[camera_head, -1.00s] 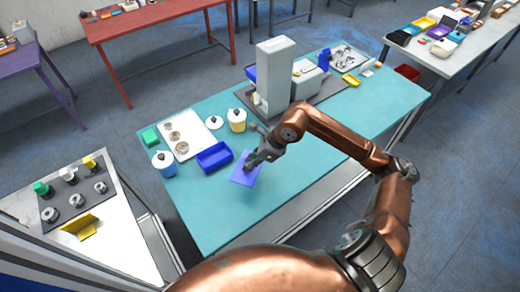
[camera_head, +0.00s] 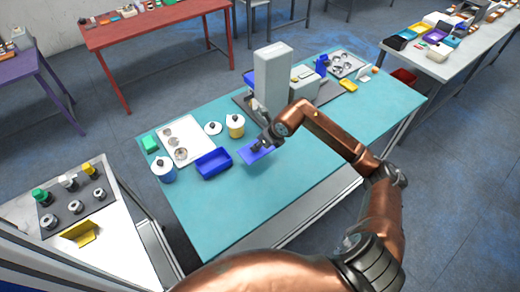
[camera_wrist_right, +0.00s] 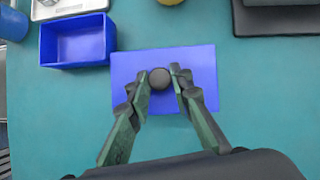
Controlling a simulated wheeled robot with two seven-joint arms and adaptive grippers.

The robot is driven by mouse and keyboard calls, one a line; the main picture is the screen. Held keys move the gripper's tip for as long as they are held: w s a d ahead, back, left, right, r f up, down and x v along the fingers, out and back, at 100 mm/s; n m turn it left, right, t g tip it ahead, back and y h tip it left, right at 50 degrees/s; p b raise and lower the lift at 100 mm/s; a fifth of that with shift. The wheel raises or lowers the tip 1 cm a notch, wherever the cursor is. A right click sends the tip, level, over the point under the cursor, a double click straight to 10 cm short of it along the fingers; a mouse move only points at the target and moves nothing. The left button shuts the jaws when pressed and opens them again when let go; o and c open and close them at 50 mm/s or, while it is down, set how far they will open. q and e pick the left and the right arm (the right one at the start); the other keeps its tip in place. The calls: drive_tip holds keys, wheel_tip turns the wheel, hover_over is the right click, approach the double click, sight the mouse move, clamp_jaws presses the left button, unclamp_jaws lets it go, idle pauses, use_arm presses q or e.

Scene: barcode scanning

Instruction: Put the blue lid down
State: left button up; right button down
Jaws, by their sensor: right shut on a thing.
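The blue lid is a flat rectangle with a dark round knob. In the head view the lid (camera_head: 254,155) is at the middle of the teal table, partly hidden by my right gripper (camera_head: 262,143). In the right wrist view the lid (camera_wrist_right: 200,75) is below my right gripper (camera_wrist_right: 160,80), whose two fingers are shut on the knob from either side. I cannot tell whether the lid touches the table. The open blue box (camera_head: 213,163) stands just left of the lid with a gap between them; it also shows in the right wrist view (camera_wrist_right: 77,62). My left gripper is not in view.
A white-lidded yellow pot (camera_head: 235,127) and a loose white lid (camera_head: 213,128) stand behind. A blue pot (camera_head: 163,170) and a white tray (camera_head: 186,144) are on the left. A grey machine (camera_head: 272,80) stands at the back. The table's front part is clear.

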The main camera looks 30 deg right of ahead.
sight(260, 150)
drive_tip(key=f, duration=0.1)
drive_tip(key=w+d+f, duration=0.2)
drive_tip(key=f, duration=0.1)
drive_tip(key=shift+w+d+f, duration=0.1)
drive_tip(key=shift+w+d, duration=0.05)
drive_tip(key=shift+w, duration=0.05)
wheel_tip(260, 150, down, 3)
drive_tip(key=shift+w+d+f+p, duration=0.1)
drive_tip(key=shift+p, duration=0.25)
drive_tip(key=c, duration=1.7)
unclamp_jaws()
drive_tip(key=shift+c, duration=0.2)
drive_tip(key=v, duration=1.2)
